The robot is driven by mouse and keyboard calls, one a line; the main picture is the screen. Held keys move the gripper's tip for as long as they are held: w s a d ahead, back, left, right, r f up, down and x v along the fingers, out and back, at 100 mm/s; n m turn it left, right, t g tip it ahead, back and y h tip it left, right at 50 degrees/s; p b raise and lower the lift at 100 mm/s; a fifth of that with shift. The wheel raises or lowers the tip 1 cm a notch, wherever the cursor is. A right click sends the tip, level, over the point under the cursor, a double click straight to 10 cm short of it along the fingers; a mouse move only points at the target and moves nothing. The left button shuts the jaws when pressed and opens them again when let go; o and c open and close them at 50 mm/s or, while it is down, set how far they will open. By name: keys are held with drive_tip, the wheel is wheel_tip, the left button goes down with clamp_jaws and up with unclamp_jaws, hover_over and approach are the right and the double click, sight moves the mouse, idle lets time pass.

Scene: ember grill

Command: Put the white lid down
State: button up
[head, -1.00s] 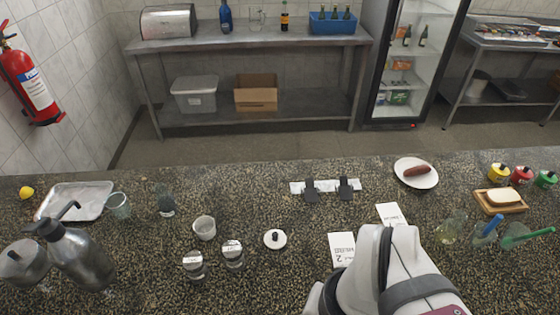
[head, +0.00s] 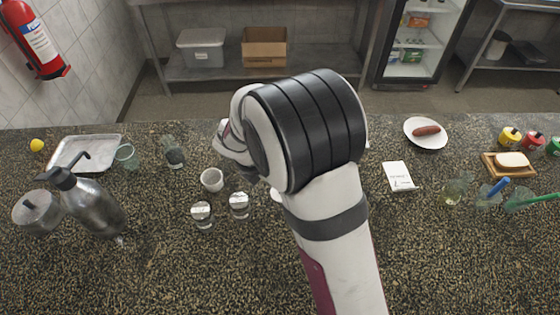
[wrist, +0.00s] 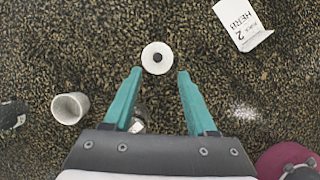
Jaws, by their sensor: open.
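The white lid (wrist: 150,66), a small round disc with a dark knob, lies on the speckled counter. In the wrist view it sits just past my fingertips and about midway between them. In the head view only a sliver of the lid (head: 276,195) shows beside my arm. My gripper (wrist: 159,72) is open and empty, with its two teal fingers spread and pointing toward the lid. How high the fingers are above the counter is hard to tell. In the head view my arm hides the fingers.
Left of the lid stand a whitish cup (head: 212,181) and two small jars (head: 202,213) (head: 239,205). A printed card (head: 397,177) is to the right, with a sausage plate (head: 411,141) behind it. A metal pump bottle (head: 92,203) and tray (head: 66,153) are far left. The front counter is mostly clear.

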drive_tip(key=x, duration=0.8)
drive_tip(key=shift+w+a+f, duration=0.1)
drive_tip(key=shift+a+f, duration=0.1)
clamp_jaws()
